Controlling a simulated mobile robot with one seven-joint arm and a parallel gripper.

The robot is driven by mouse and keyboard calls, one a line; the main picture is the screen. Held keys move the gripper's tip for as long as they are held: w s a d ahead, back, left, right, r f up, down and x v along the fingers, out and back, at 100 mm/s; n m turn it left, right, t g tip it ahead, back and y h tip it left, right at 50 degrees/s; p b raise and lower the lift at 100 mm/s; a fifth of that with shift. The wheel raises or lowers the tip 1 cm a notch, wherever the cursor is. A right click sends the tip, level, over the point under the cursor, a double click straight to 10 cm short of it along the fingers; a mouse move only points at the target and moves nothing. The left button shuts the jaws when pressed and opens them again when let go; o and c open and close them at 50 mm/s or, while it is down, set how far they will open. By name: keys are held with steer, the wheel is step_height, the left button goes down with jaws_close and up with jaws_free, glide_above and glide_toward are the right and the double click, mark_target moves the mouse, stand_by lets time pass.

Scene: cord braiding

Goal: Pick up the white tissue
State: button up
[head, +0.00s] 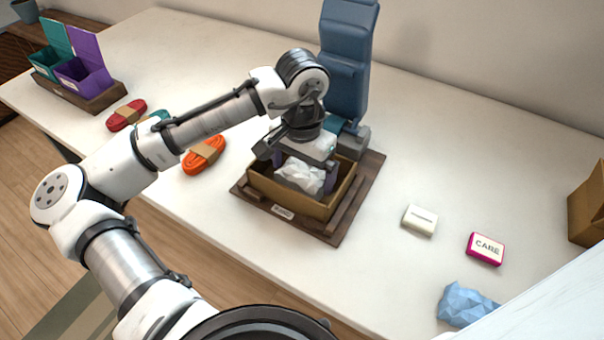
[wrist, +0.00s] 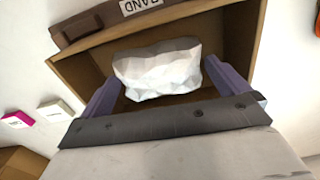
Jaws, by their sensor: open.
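The white tissue (head: 300,176) is a crumpled lump inside an open tan box (head: 262,189) in the head view. It also shows in the wrist view (wrist: 158,70), lying in the box between my two fingers. My gripper (wrist: 168,92) is open, with one purple finger on each side of the tissue. In the head view my gripper (head: 298,165) is over the box from above, fingers reaching down into it. I cannot tell whether the fingers touch the tissue. The tissue's underside is hidden.
The box sits on a dark wooden tray (head: 330,230) with raised rails. A blue padded upright (head: 347,60) stands behind it. An orange cord bundle (head: 204,155) lies left. A cream box (head: 420,220), a pink-edged card box (head: 486,248) and blue tissue (head: 465,304) lie right, with clear table between.

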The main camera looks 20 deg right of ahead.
mark_target(302, 169)
steer(key=shift+f, duration=0.6)
steer(key=c, duration=0.7)
steer(key=shift+r, duration=0.1)
step_height(302, 169, up, 20)
steer(key=shift+f+p, duration=0.1)
steer(key=shift+p, duration=0.3)
